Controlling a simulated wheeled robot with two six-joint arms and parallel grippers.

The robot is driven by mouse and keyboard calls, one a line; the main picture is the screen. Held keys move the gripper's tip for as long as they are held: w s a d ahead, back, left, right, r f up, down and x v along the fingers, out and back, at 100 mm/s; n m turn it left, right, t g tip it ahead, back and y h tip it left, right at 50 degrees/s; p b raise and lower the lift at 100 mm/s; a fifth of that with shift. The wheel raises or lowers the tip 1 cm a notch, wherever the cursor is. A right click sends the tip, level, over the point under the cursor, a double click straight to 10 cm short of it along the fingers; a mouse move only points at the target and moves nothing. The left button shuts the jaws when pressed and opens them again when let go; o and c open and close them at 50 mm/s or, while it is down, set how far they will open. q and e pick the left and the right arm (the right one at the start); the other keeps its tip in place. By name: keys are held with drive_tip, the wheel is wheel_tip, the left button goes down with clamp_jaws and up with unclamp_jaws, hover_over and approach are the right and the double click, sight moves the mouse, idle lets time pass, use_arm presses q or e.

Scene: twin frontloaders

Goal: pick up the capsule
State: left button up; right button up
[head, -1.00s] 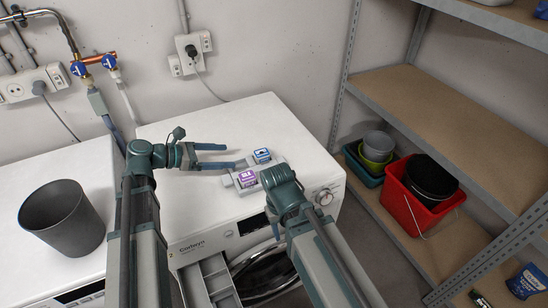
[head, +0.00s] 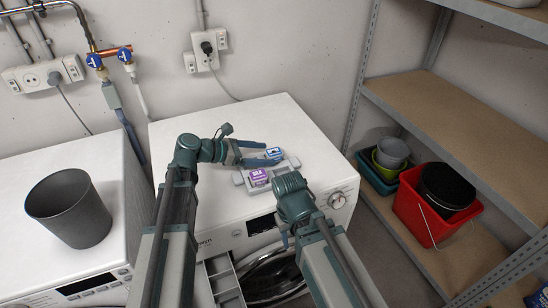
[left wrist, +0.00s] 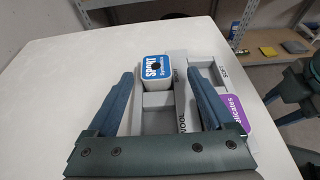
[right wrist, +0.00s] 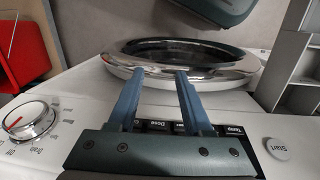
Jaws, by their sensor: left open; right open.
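A white capsule with a blue "SPORT" label (head: 274,153) stands in a grey caddy (head: 293,162) on top of the washer. In the left wrist view, the blue capsule (left wrist: 155,72) is between the fingertips of my left gripper (left wrist: 161,76), with gaps on both sides. That gripper is open and empty. A purple "Delicates" capsule (head: 258,177) sits in the same caddy, nearer the front; it also shows in the left wrist view (left wrist: 236,114), partly behind the right finger. My right gripper (right wrist: 161,75) is open and empty, above the washer's control panel.
The washer (head: 170,140) has clear top space behind the caddy. Its detergent drawer (head: 222,280) is pulled out. A dark grey bin (head: 70,212) stands on the left machine. A shelf (head: 450,125) with a red bucket (head: 425,210) is at the right.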

sight(275, 152)
use_arm(q)
drive_tip(key=x, duration=0.2)
drive_tip(key=b+x, duration=0.1)
drive_tip(key=x, duration=0.1)
drive_tip(key=shift+w+d, duration=0.1)
drive_tip(key=shift+w, duration=0.25)
drive_tip(key=shift+r, duration=0.1)
clamp_jaws()
use_arm(e)
drive_tip(key=shift+f, duration=0.6)
use_arm(q)
drive_tip(key=shift+r, duration=0.1)
use_arm(e)
drive_tip(key=shift+r, duration=0.1)
